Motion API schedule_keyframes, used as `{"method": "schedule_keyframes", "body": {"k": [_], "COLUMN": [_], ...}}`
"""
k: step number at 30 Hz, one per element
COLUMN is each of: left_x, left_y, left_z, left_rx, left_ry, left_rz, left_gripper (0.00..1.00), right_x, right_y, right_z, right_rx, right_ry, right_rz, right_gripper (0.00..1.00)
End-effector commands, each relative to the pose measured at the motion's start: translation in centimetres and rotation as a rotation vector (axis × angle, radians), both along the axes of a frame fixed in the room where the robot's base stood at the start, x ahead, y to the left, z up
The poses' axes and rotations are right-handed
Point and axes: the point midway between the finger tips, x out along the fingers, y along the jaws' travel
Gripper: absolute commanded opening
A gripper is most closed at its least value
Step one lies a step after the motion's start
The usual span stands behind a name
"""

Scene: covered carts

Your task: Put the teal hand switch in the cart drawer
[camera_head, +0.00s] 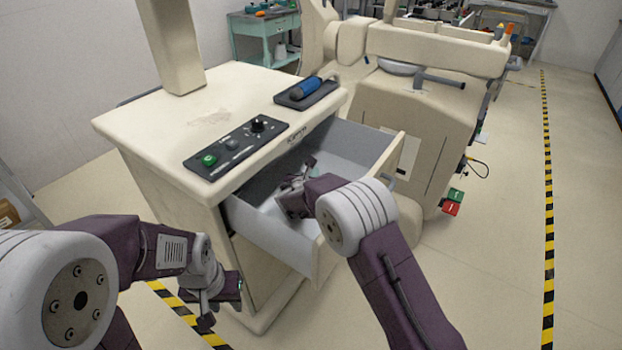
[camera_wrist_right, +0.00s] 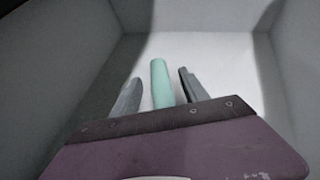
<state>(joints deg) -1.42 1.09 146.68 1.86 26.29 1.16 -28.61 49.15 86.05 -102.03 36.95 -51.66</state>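The teal hand switch (camera_wrist_right: 160,82) shows in the right wrist view as a teal rod inside the cart drawer (camera_wrist_right: 215,50). It lies between the two fingers of my right gripper (camera_wrist_right: 158,95), with a narrow gap on each side.
The cart top (camera_head: 165,108) carries a control panel (camera_head: 237,147) with a green button and a black knob. A blue-handled device (camera_head: 306,88) lies in a dark holder at the right edge. A post rises from the top. Open floor lies to the right.

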Motion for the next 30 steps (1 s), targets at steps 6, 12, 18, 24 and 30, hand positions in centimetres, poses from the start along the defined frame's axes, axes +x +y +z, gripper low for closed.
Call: {"method": "schedule_keyframes", "body": {"k": [6, 12, 18, 24, 30], "left_x": [0.0, 0.0, 0.0, 0.0, 0.0], "left_y": [0.0, 0.0, 0.0, 0.0, 0.0], "left_z": [1.5, 1.9, 2.3, 2.6, 2.5], "left_rx": [0.000, 0.000, 0.000, 0.000, 0.000], "left_ry": [-0.001, 0.000, 0.000, 0.000, 0.000], "left_rz": [0.000, 0.000, 0.000, 0.000, 0.000], "left_gripper": [0.36, 0.36, 0.36, 0.36, 0.36], "right_x": [-1.0, -5.2, -8.5, -10.1, -10.3], "right_y": [0.4, 1.4, 2.1, 2.4, 2.4], "right_z": [2.0, 4.3, 6.1, 6.9, 6.9], "right_rx": [-0.001, 0.001, 0.001, 0.000, 0.000], "right_ry": [0.000, -0.001, -0.001, 0.000, 0.000], "right_rz": [0.004, 0.004, 0.002, 0.000, -0.001], "right_gripper": [0.52, 0.52, 0.52, 0.52, 0.52]}}
